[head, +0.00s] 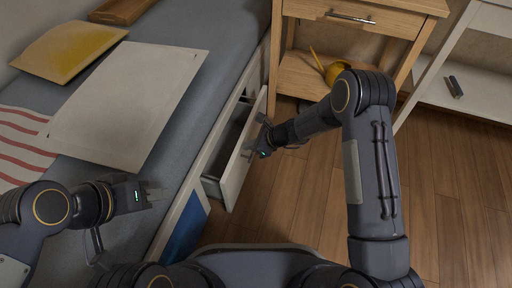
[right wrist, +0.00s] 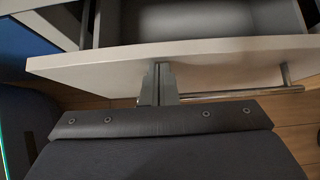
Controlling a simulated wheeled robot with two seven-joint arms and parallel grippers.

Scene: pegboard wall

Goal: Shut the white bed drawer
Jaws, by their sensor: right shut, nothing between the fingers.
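The white bed drawer (head: 236,171) stands partly open, pulled out from the side of the bed, and its grey inside shows behind the front. My right gripper (head: 257,147) is at the outer face of the drawer front. In the right wrist view, the shut, empty fingers (right wrist: 158,77) point at the white drawer front (right wrist: 215,60), touching it or very close. The metal bar handle (right wrist: 250,94) runs along the front to the right of the fingers. My left gripper (head: 152,194) is above the bed, away from the drawer; its finger gap is unclear.
Wooden floor (head: 450,190) is clear at right.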

